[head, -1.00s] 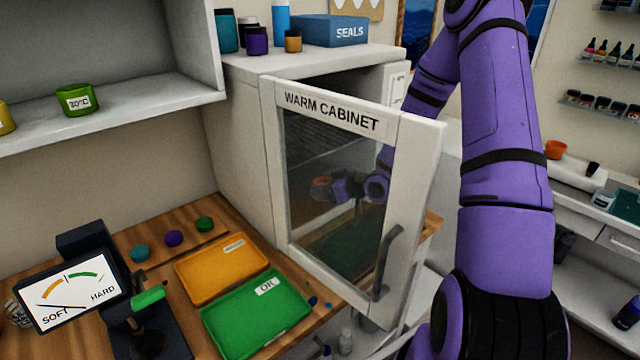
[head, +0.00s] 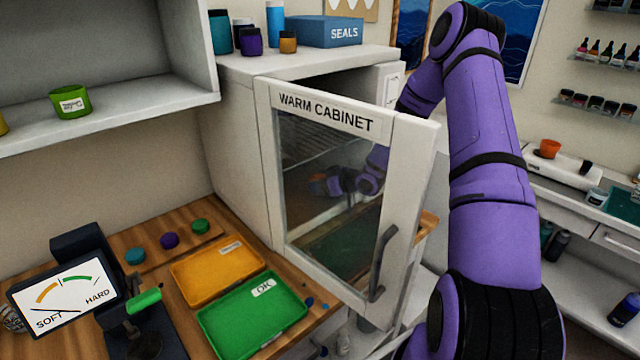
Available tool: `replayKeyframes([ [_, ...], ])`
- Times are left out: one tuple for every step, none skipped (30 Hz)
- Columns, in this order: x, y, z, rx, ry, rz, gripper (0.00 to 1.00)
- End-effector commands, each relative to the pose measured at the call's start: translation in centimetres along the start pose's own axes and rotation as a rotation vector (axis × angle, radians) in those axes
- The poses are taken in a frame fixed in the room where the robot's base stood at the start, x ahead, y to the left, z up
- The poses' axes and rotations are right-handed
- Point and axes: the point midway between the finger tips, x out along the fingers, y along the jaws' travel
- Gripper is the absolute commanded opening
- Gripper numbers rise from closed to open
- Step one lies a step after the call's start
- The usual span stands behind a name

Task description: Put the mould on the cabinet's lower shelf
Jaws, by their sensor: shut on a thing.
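The warm cabinet (head: 236,150) stands on the bench with its glass door (head: 398,190) swung open toward me. A wire shelf (head: 310,145) shows faintly above and behind my gripper. The lower shelf is hard to make out.
The open door with its handle (head: 382,262) stands between my camera and my gripper. An orange tray (head: 215,270) and a green OK tray (head: 252,318) lie on the bench. A hardness gauge (head: 66,292) stands left.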

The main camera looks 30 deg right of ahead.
Motion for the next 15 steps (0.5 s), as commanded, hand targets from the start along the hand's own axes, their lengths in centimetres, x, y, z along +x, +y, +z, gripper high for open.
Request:
replayKeyframes([
  [-0.01,0.00,-0.07,-0.001,0.001,0.000,0.36],
  [-0.01,0.00,-0.07,-0.001,0.001,0.000,0.36],
  [-0.01,0.00,-0.08,-0.001,0.001,0.000,0.36],
  [-0.01,-0.01,-0.07,-0.001,0.001,0.000,0.36],
  [0.00,-0.01,-0.05,-0.001,0.000,0.000,0.36],
  [0.03,-0.02,0.03,0.000,0.000,0.000,0.36],
  [0.06,-0.02,0.11,0.000,0.000,0.000,0.36],
  [0.10,-0.02,0.19,0.000,0.000,0.000,0.36],
  [0.14,-0.02,0.29,0.000,0.000,0.000,0.36],
  [0.15,-0.02,0.33,0.000,0.000,0.000,0.63],
  [0.13,-0.02,0.30,0.000,0.000,0.000,0.70],
  [0.13,-0.02,0.29,0.000,0.000,0.000,0.79],
  [0.13,-0.02,0.29,0.000,0.000,0.000,0.86],
  [0.13,-0.02,0.29,0.000,0.000,0.000,0.86],
  [0.13,-0.02,0.28,0.000,0.000,0.000,0.86],
])
